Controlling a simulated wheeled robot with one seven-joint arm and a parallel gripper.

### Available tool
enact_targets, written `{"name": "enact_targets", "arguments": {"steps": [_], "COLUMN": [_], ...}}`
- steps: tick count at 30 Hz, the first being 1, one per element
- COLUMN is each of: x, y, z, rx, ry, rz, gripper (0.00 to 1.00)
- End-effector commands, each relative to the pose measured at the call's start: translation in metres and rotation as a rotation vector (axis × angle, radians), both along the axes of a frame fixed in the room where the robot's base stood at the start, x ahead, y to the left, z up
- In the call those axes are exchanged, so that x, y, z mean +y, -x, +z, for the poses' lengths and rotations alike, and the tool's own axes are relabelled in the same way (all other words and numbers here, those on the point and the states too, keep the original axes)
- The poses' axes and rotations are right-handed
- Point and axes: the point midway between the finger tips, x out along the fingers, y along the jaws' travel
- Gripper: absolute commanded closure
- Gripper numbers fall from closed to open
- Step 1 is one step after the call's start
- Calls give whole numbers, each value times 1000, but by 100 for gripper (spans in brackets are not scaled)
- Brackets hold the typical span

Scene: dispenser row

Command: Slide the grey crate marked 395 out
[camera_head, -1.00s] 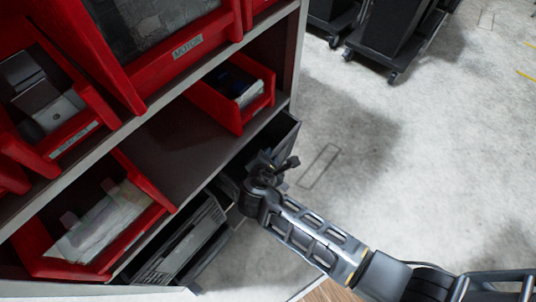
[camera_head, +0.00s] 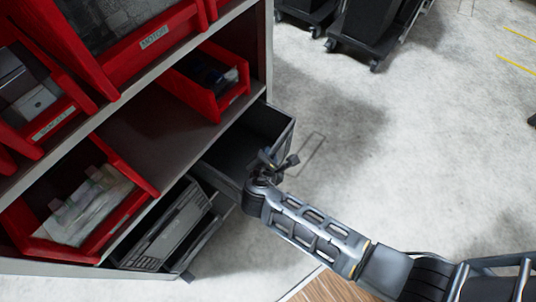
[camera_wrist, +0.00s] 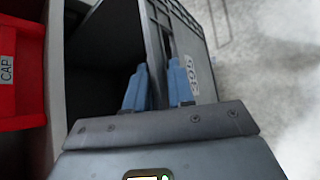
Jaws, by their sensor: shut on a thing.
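The grey crate marked 395 (camera_head: 277,142) sticks part way out of the lowest level of the shelf unit, open at the top and empty where I can see in. In the wrist view its wall (camera_wrist: 203,45) carries the white number 395, seen turned on its side. My gripper (camera_head: 276,162) is at the crate's front end. In the wrist view its two blue fingers (camera_wrist: 160,82) stand on either side of the crate's wall and are shut on it. The fingers hide part of that wall, and the crate's back end is hidden under the shelf.
A second grey crate (camera_head: 208,233) stands beside it on the same level. Red bins (camera_head: 213,100) sit on the shelf (camera_head: 150,125) above, and one (camera_wrist: 22,75) labelled CAP is close by in the wrist view. Dark wheeled carts (camera_head: 370,45) stand at the back.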

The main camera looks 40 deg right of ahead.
Motion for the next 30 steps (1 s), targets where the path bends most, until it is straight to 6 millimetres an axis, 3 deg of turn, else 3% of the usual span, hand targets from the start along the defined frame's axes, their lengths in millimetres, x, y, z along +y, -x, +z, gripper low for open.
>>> {"name": "enact_targets", "arguments": {"steps": [2, 3, 12, 21, 30], "x": [0, 1, 0, 3, 27], "y": [-2, -2, -1, 1, 27], "z": [2, 2, 1, 3, 30], "rx": [-5, -5, -2, -2, -2], "ry": [0, 0, 0, 0, 0], "rz": [1, 1, 1, 1, 4], "gripper": [100, 75, 47, 47, 47]}}
